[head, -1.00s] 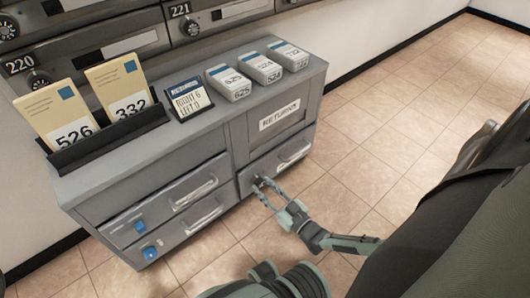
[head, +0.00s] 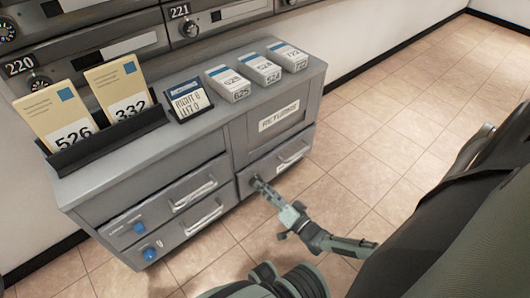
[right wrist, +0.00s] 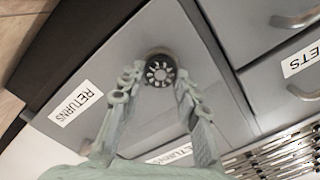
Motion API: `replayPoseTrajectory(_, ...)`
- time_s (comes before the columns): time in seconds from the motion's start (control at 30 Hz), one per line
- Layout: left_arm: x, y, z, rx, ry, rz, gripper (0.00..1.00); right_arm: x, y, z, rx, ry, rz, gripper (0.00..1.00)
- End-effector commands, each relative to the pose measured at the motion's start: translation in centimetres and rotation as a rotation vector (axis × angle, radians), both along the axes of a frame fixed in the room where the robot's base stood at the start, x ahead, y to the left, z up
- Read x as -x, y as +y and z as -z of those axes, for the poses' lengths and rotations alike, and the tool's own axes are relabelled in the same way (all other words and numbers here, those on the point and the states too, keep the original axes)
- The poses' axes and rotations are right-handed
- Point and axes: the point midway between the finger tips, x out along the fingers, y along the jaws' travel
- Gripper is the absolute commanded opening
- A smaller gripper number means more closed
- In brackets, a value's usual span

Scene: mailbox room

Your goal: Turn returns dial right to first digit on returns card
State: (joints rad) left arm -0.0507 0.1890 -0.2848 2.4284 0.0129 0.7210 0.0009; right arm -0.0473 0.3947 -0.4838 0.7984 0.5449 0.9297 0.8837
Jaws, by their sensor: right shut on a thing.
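The returns dial (right wrist: 160,70) is a round dark knob with pale markings around its face, on the grey lower right drawer (head: 280,168). My right gripper (head: 258,184) reaches it from the front. In the right wrist view its fingers (right wrist: 158,76) lie on either side of the dial, shut on it. The returns card (head: 188,100) stands in a dark holder on the cabinet top and appears to read "RIGHT 6, LEFT 0". The dial's exact setting is too small to read. My left gripper is out of view.
The cabinet top holds two envelopes, 526 (head: 62,122) and 332 (head: 122,95), in a black rack, and several numbered boxes (head: 259,70). The tiled floor to the right is clear.

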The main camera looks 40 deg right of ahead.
Motion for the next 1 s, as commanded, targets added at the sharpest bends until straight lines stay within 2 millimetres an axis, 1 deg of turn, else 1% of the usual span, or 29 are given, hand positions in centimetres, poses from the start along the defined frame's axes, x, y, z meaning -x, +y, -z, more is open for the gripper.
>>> replayPoseTrajectory(0.2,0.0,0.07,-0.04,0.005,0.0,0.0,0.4,0.07,-0.01,0.09,-0.116,0.01,0.0,0.03)
replayPoseTrajectory(0.4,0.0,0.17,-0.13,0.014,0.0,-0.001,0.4,0.06,-0.02,0.09,-0.174,0.015,0.0,0.03)
replayPoseTrajectory(0.93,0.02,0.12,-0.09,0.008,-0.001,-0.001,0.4,0.05,-0.02,0.1,-0.195,0.017,0.0,0.03)
replayPoseTrajectory(0.97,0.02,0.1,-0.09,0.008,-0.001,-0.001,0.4,0.05,-0.02,0.09,-0.195,0.017,0.0,0.34)
replayPoseTrajectory(1.0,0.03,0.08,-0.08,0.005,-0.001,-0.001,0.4,0.05,-0.02,0.09,-0.195,0.017,0.0,0.39)
